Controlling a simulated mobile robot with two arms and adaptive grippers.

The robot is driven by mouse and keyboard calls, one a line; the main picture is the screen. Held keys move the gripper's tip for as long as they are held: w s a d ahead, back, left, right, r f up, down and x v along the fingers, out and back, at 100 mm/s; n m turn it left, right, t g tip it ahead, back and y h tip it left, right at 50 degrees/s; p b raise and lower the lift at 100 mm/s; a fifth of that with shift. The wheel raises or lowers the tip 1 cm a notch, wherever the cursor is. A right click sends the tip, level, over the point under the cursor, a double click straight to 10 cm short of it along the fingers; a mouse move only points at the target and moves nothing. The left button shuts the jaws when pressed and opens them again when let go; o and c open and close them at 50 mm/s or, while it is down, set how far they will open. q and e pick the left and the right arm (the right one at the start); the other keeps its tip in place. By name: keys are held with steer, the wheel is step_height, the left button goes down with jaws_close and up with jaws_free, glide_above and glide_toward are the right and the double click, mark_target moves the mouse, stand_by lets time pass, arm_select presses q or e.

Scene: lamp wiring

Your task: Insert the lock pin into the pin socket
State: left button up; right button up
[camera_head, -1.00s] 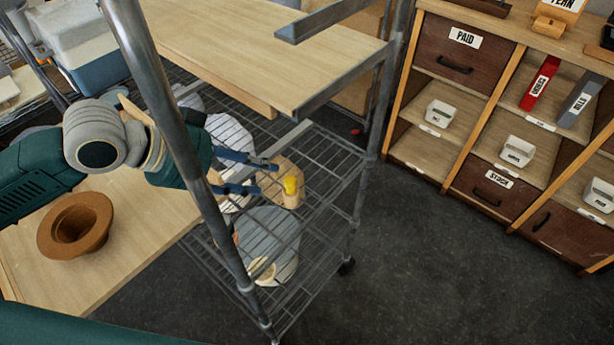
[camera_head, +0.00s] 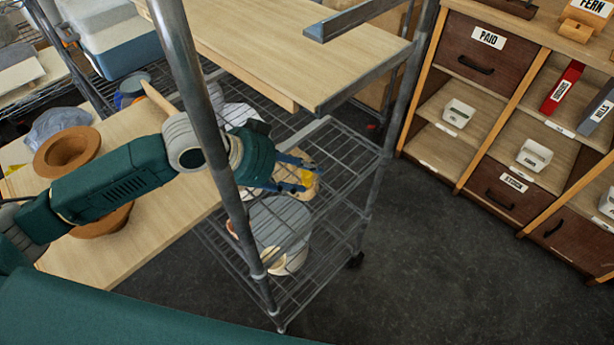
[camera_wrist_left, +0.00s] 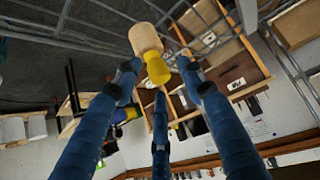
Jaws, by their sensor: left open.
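A yellow piece with a narrow waist (camera_wrist_left: 157,70) joins the end of a pale wooden cylinder (camera_wrist_left: 145,38) in the left wrist view. In the head view the yellow piece (camera_head: 307,178) is at the wire rack's shelf, partly hidden by the fingers. I cannot tell whether it is the lock pin, and I cannot make out a pin socket. My left gripper (camera_head: 294,172) reaches past the rack's front post with its blue fingers open around the yellow piece. Whether they touch it is unclear. My right gripper is not in view.
The metal rack's post (camera_head: 205,110) stands close beside my left arm. A wooden board (camera_head: 310,45) covers the rack's upper level. Brown hats (camera_head: 66,150) lie on the wooden table at left. A pale bucket (camera_head: 280,225) is lower in the rack. Open floor lies right of it.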

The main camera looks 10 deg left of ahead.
arm_select(q)
jaws_close()
steer(key=shift+r, duration=0.15)
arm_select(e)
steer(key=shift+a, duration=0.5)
arm_select(q)
steer(key=shift+r, duration=0.55)
step_height(320, 180, up, 6)
steer(key=f, duration=0.1)
steer(key=shift+t, duration=0.3)
steer(key=s+a+b, duration=0.2)
steer(key=s+a, duration=0.1)
steer(key=a, duration=0.1)
steer(key=s+a+f+b, duration=0.1)
steer(key=s+a+b, duration=0.1)
steer(key=a, duration=0.3)
steer(key=s+a+f+b, duration=0.1)
steer(key=s+a+b, duration=0.2)
steer(key=s+a, duration=0.1)
steer(key=shift+s+a, duration=0.35)
steer(key=shift+s, duration=0.2)
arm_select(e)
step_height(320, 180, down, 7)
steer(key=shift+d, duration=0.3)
